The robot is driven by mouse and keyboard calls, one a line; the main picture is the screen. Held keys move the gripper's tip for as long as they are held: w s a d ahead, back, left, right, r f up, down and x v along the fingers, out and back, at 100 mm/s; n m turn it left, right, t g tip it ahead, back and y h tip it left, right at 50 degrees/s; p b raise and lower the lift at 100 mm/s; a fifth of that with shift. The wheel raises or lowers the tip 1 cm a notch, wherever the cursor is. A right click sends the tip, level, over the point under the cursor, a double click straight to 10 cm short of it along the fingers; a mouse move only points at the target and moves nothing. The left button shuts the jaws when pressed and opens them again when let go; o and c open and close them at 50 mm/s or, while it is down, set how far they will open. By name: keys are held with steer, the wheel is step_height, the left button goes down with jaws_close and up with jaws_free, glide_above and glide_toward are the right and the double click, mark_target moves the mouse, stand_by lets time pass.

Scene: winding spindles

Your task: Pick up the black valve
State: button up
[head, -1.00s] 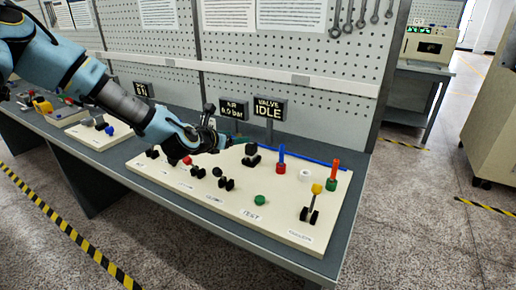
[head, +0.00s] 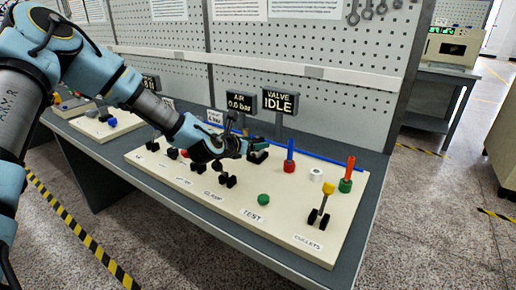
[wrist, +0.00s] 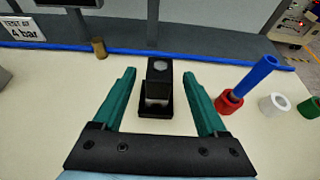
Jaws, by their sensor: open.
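The black valve (wrist: 159,78) stands upright in a black square holder on the cream panel, with a pale band low on its body. In the head view the valve (head: 258,156) is partly hidden by my gripper. My gripper (wrist: 164,75) is open, its two green fingers on either side of the valve with gaps left and right, not visibly touching it. In the head view my gripper (head: 250,145) comes in from the left, low over the panel.
A red holder with a blue rod (head: 289,155) stands right of the valve, then a white ring (head: 316,174) and a green holder with a red rod (head: 347,173). A blue tube (wrist: 120,52) runs behind. The cream panel (head: 200,205) also bears black levers and a green button (head: 263,200).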

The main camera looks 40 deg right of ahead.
mark_target(262, 141)
steer(key=p+x, duration=0.2)
steer(key=x, duration=0.2)
steer(key=shift+w+d+r+p, duration=0.1)
steer(key=shift+d+r+p, duration=0.05)
steer(key=shift+d+p, duration=0.15)
steer(key=shift+w+d+f, duration=0.1)
steer(key=shift+d+f, duration=0.15)
jaws_close()
